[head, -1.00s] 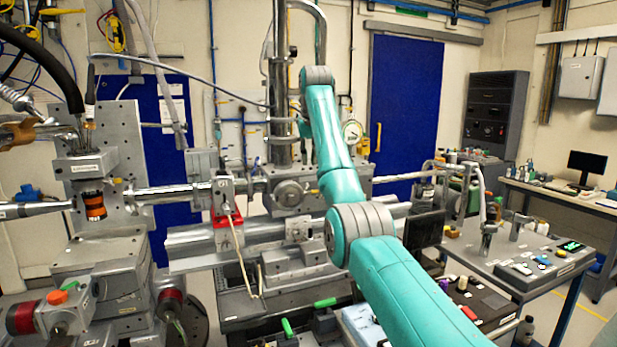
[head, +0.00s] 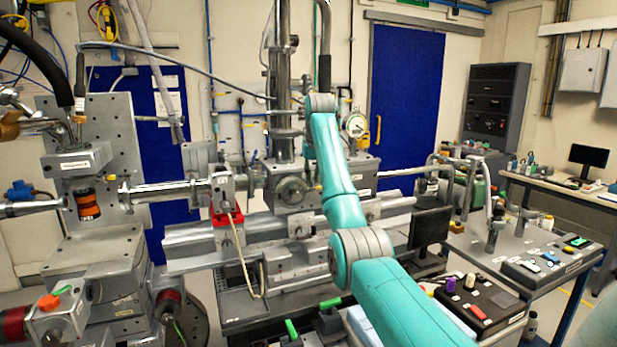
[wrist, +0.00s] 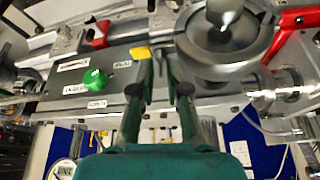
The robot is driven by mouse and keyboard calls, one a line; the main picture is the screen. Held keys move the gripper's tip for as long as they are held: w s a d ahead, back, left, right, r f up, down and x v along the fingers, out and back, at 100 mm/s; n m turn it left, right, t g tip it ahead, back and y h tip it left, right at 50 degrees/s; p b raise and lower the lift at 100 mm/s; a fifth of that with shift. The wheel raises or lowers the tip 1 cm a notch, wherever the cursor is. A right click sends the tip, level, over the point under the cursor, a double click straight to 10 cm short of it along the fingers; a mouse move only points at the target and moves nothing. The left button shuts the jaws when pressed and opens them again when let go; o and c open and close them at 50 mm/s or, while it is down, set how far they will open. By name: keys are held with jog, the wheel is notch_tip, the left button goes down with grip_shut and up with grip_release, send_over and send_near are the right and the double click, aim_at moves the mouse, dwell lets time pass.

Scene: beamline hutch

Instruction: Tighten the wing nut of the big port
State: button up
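My gripper (wrist: 161,62) shows in the wrist view with its two dark green fingers apart and nothing visible between them. A big round grey port-like flange (wrist: 228,42) lies just right of the fingertips, and a small yellow piece (wrist: 140,52) is just left of them. A green knob (wrist: 95,78) sits farther left among small labels. I cannot make out a wing nut for certain. In the head view, a round grey flange (head: 292,190) is on the front of the grey chamber block, left of my arm. My gripper is not visible there.
A red clamp (head: 227,215) stands on the rail left of the chamber. A pressure gauge (head: 355,125) is beside my arm. At right are a small dark monitor (head: 429,228) and a cart with a control box (head: 546,262). Pipes and stages crowd the left.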

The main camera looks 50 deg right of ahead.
jog(key=shift+w+f, duration=0.1)
jog(key=shift+f, duration=0.15)
grip_shut()
jog(key=shift+m, duration=0.3)
jog(key=m+g, duration=0.1)
jog(key=m, duration=0.1)
jog(key=m+g+h, duration=0.1)
jog(key=m, duration=0.2)
jog(key=shift+w+a, duration=0.1)
jog(key=shift+w, duration=0.1)
jog(key=m+g, duration=0.1)
jog(key=m, duration=0.2)
jog(key=m+g, duration=0.1)
jog(key=m, duration=0.2)
jog(key=shift+w+r+h, duration=0.1)
jog(key=shift+w+h, duration=0.1)
jog(key=shift+h, duration=0.1)
jog(key=shift+m, duration=0.3)
grip_release()
